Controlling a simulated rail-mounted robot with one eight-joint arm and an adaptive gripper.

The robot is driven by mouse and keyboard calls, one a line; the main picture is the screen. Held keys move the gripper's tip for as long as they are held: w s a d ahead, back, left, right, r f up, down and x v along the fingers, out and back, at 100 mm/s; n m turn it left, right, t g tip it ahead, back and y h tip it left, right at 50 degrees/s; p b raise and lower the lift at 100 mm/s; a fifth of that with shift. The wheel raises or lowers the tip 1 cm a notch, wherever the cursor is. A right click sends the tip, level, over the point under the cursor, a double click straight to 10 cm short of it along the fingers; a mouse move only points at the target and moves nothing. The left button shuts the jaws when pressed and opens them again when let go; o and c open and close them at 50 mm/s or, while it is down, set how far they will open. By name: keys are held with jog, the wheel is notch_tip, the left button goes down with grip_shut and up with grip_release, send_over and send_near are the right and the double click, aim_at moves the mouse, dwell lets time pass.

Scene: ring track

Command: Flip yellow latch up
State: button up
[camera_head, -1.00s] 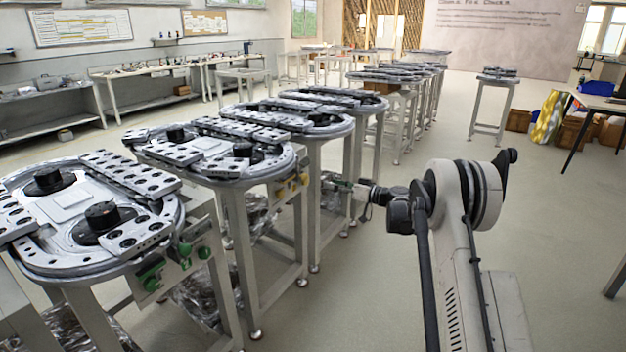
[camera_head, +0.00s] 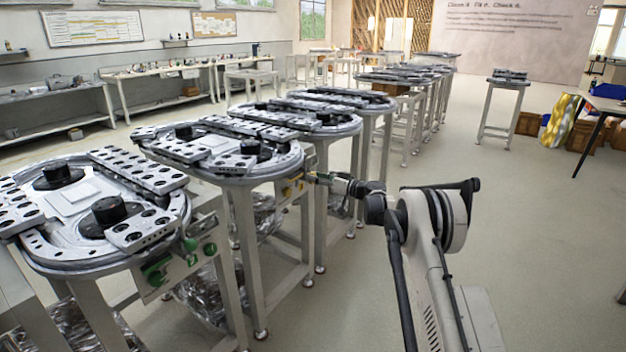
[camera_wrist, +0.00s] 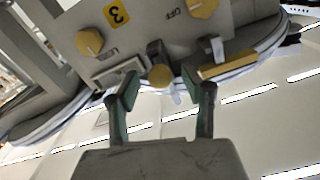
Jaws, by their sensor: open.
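A grey control panel (camera_wrist: 150,32) marked with a yellow "3" label fills the top of the wrist view, upside down. It carries two round yellow knobs, one at left (camera_wrist: 90,41) and one by the "OFF" print (camera_wrist: 203,8). A yellow rounded end (camera_wrist: 160,76) on a dark mount lies between my fingertips. A flat yellow bar (camera_wrist: 228,65) sits just right of the right finger. I cannot tell which of these two is the latch. My gripper (camera_wrist: 160,88) is open, with nothing clamped. In the head view my gripper (camera_head: 322,178) is at the yellow-fitted panel (camera_head: 292,188).
The panel hangs on the side of an oval track table (camera_head: 255,170). A nearer table (camera_head: 60,255) has green fittings (camera_head: 160,270). More tables stand behind in a row. Open floor (camera_head: 540,240) lies right of my arm.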

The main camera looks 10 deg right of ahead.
jog(key=shift+x, duration=0.85)
grip_shut()
